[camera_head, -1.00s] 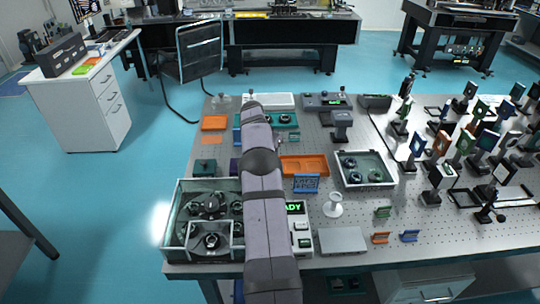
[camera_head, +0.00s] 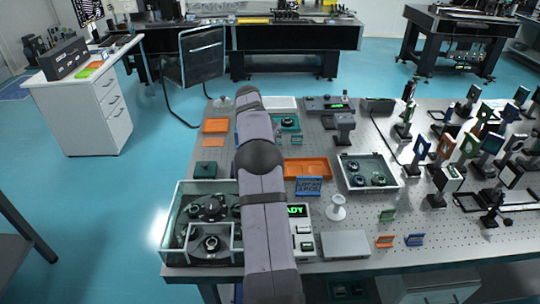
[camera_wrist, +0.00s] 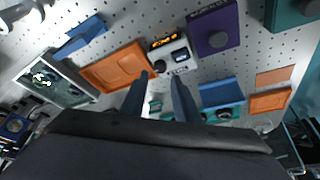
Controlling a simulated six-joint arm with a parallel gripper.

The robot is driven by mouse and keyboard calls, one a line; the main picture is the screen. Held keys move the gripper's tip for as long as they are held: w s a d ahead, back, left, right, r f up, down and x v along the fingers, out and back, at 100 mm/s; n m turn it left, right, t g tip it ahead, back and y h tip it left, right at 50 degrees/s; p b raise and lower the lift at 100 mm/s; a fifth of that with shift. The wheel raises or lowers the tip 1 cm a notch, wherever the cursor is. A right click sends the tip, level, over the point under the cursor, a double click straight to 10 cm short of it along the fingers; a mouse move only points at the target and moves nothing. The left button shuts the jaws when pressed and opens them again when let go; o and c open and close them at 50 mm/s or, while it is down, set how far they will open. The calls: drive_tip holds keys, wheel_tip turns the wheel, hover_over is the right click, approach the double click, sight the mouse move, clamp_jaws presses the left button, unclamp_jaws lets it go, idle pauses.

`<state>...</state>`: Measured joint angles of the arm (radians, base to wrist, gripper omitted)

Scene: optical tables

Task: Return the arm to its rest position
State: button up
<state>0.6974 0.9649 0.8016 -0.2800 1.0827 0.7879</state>
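My arm (camera_head: 262,200) extends from the bottom of the head view over the optical table (camera_head: 430,240), its far end near the back left part of the table. My gripper is hidden behind the arm in that view. In the wrist view my gripper (camera_wrist: 160,90) shows two dark fingers standing apart, with no held object visible between them. The wrist view looks across the table top at a tilt. A small white device with an orange display (camera_wrist: 170,52) and an orange tray (camera_wrist: 117,66) lie beyond the fingertips.
A clear-walled bin with dark round parts (camera_head: 203,258) stands left of my arm. Right of it are an orange tray (camera_head: 307,168), a blue sign (camera_head: 308,187), a white stand (camera_head: 337,208) and a glass-sided tray (camera_head: 368,172). Several optic mounts fill the table's right side.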

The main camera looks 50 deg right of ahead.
drive_tip(key=shift+a+r, duration=0.15)
drive_tip(key=shift+r, duration=0.2)
drive_tip(key=s+a+r+n+p, duration=0.1)
drive_tip(key=s+a+n, duration=0.1)
drive_tip(key=a+n, duration=0.2)
drive_tip(key=s+a+r+n+y+p, duration=0.1)
drive_tip(key=s+a+n, duration=0.2)
drive_tip(key=a, duration=0.8)
drive_tip(key=s+a+r+n+y+p, duration=0.1)
drive_tip(key=s+a+n, duration=0.2)
drive_tip(key=a+n, duration=0.3)
drive_tip(key=shift+a+g, duration=0.3)
drive_tip(key=shift+a, duration=0.6)
drive_tip(key=s+a+f+n+y+b, duration=0.1)
drive_tip(key=s+a+f, duration=0.3)
drive_tip(key=s+a, duration=0.3)
drive_tip(key=s+a+f+n+y+b, duration=0.1)
drive_tip(key=s+a+f, duration=0.3)
drive_tip(key=s+a, duration=0.4)
drive_tip(key=a+n+b, duration=0.1)
drive_tip(key=a, duration=0.6)
drive_tip(key=shift+s+a+y, duration=0.15)
drive_tip(key=shift+a+y, duration=0.15)
drive_tip(key=shift+a, duration=0.1)
